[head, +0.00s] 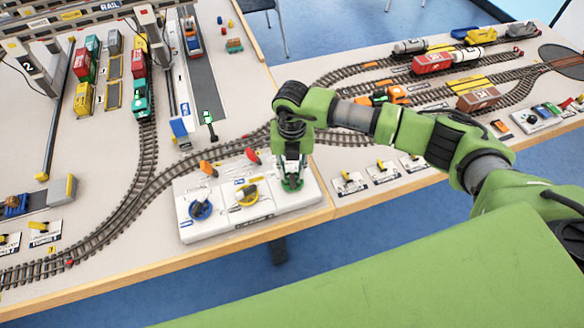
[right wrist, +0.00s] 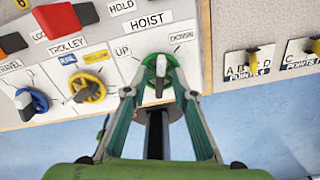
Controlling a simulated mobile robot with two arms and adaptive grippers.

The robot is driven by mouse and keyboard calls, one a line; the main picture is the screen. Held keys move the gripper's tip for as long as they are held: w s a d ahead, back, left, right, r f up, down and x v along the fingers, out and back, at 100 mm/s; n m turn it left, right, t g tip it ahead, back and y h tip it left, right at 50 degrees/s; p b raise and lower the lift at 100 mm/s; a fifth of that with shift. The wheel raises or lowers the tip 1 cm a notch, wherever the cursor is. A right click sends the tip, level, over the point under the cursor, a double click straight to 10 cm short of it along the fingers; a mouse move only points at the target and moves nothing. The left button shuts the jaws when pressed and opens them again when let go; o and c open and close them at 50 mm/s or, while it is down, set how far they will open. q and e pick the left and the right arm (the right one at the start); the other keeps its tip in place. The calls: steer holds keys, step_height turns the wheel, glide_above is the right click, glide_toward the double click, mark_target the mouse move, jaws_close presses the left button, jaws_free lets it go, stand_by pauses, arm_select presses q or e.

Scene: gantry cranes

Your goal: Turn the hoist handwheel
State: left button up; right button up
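The hoist handwheel is green with a pale bar across its middle, and it shows in the right wrist view (right wrist: 161,66) under the HOIST label, between UP and DOWN. In the head view the green handwheel (head: 292,185) is partly hidden by my right gripper (head: 291,172), which points down over it from above. In the right wrist view the gripper's two fingers (right wrist: 159,93) stand apart, one on each side of the wheel's near part. I cannot tell whether they touch the rim. My left gripper is not in view.
The white control panel (head: 218,228) also carries a blue handwheel (head: 200,209), a yellow handwheel (head: 247,194), and orange (head: 208,168) and red levers (head: 253,156). Yellow points switches (head: 348,182) sit to the right. Rail tracks run behind; the table edge is in front.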

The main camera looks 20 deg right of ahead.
steer(key=shift+f, duration=0.3)
jaws_close()
